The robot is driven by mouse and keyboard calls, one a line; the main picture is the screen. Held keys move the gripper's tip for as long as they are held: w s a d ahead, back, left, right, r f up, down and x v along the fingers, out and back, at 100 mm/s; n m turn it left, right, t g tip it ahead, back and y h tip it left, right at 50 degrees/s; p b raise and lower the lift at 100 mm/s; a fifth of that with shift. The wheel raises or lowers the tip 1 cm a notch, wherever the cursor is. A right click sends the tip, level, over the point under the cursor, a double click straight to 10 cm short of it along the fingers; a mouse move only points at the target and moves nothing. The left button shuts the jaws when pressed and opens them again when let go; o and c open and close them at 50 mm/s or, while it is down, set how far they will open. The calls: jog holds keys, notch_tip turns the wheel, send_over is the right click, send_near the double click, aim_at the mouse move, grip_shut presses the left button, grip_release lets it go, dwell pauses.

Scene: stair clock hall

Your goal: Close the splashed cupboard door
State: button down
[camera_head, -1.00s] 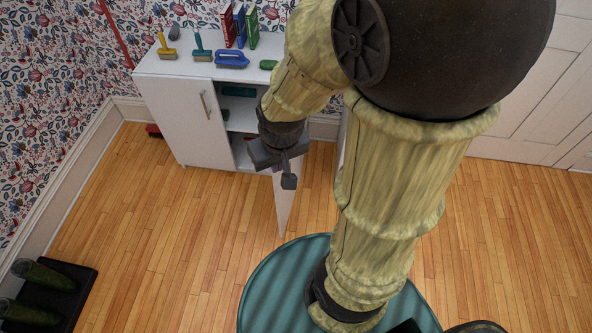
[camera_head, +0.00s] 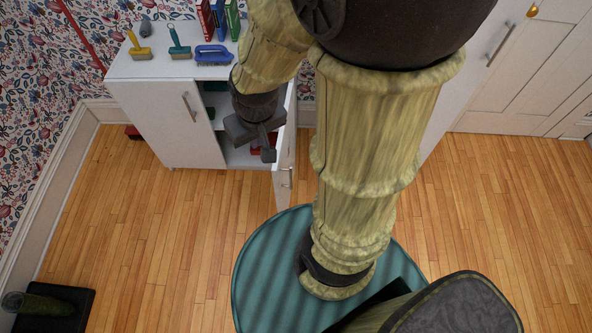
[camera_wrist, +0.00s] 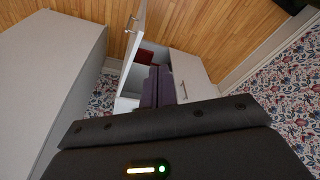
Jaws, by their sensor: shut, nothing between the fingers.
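A low white cupboard (camera_head: 143,68) stands against the wallpapered wall. Its left door (camera_head: 175,125) is shut. Its right door (camera_head: 284,178) stands open, swung out toward me, with its handle showing; I can make out no splash on either door. In the wrist view the open door (camera_wrist: 136,38) shows edge-on at the top, beside the shut door (camera_wrist: 188,72). My gripper (camera_head: 267,152) is shut and empty in front of the open compartment, close to the inner side of the open door. I cannot tell whether they touch. My arm hides part of the door and the cupboard's right side.
Brushes (camera_head: 213,56) and upright books (camera_head: 219,20) stand on the cupboard top. A dark tray (camera_head: 55,308) with a green boot-like thing lies at the lower left. A tall white handled panel (camera_head: 468,75) is at the right. The wooden floor (camera_head: 160,235) between is clear.

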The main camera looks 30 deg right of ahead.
jog(key=m+g+y+b, duration=0.1)
jog(key=m+g+b, duration=0.1)
jog(key=m+b, duration=0.5)
send_over(291, 172)
jog(key=a+p, duration=0.2)
notch_tip(291, 172, down, 14)
jog(key=m, duration=0.2)
jog(key=d+f+m+y+b, duration=0.1)
jog(key=d+f+m+b, duration=0.1)
jog(key=d+f+m, duration=0.3)
jog(key=d+f+m+y+b, duration=0.2)
jog(key=d+f+m, duration=0.3)
jog(key=f, duration=0.9)
jog(key=d, duration=0.3)
jog(key=shift+s, duration=0.3)
jog(key=shift+a+f, duration=0.1)
jog(key=shift+f, duration=0.05)
jog(key=a+f+p, duration=0.1)
jog(key=a+f, duration=0.6)
jog(key=f, duration=0.2)
jog(key=shift+w+a+p, duration=0.3)
jog(key=shift+w+a, duration=0.05)
jog(key=shift+w, duration=0.05)
